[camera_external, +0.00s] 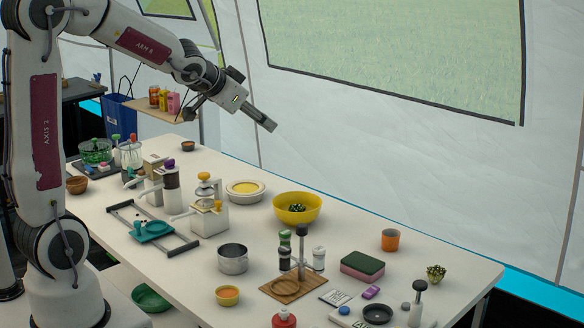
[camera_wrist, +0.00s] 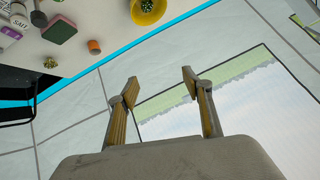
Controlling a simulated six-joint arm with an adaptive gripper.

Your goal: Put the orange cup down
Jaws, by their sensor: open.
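The orange cup (camera_external: 390,240) stands on the white table near its far right edge, to the right of the yellow bowl. It also shows small at the upper left in the wrist view (camera_wrist: 94,46), near the table's edge. My gripper (camera_external: 268,124) is raised high above the far side of the table, well away from the cup. In the wrist view my gripper (camera_wrist: 160,82) has its two fingers spread apart with nothing between them.
A yellow bowl (camera_external: 297,208) with something green inside and a green-topped sponge (camera_external: 362,266) are near the cup. A wooden stand (camera_external: 293,284) and a metal pot (camera_external: 232,258) are nearer. Bare table surrounds the cup.

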